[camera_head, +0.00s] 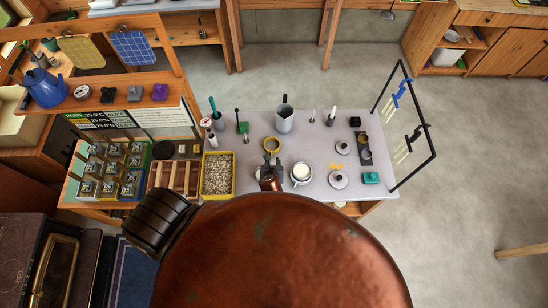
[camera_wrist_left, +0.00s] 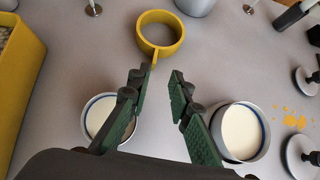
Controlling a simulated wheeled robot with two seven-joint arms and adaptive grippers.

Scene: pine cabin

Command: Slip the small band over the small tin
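A yellow ring-shaped band (camera_head: 265,147) with a short tab lies flat on the grey table; it also shows in the left wrist view (camera_wrist_left: 168,51), its tab pointing toward my gripper. My left gripper (camera_head: 271,167) is open and empty, its fingertips (camera_wrist_left: 163,73) just short of the tab. Two round tins with white contents stand on either side of the fingers: the left tin (camera_wrist_left: 88,117), partly covered by a finger and seeming the smaller, and the right tin (camera_wrist_left: 241,133), also in the head view (camera_head: 301,173). My right gripper is not in view.
A yellow bin of pale granules (camera_head: 234,176) stands to the left. A grey jug (camera_head: 284,120) stands behind the band. Round knobbed lids (camera_head: 338,180) and yellow crumbs lie to the right. A dark frame (camera_head: 421,125) stands at the table's right end.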

